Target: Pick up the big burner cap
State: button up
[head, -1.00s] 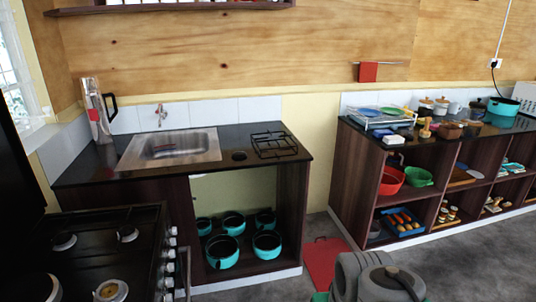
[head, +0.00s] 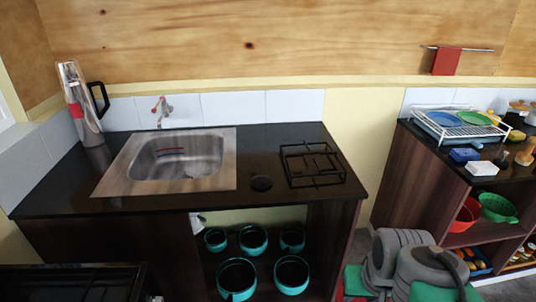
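A round black disc (head: 261,183), which looks like the burner cap, lies flat on the dark countertop (head: 230,206). It sits between the steel sink and a black pan grate (head: 313,163), apart from both. Nothing covers it. From this one view I cannot be sure of its size against other caps. My grey arm shows folded at the lower right, well away from the disc. My gripper is not in view.
The steel sink (head: 112,178) is left of the disc, with a tap (head: 160,108) behind it. A silver and black jug (head: 84,106) stands at the back left. Teal pots (head: 237,278) fill the shelf below. A black stove (head: 75,283) shows at the lower left.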

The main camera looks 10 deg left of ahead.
aim_at(259, 182)
jog(key=i, duration=1.05)
jog(key=u, duration=3.15)
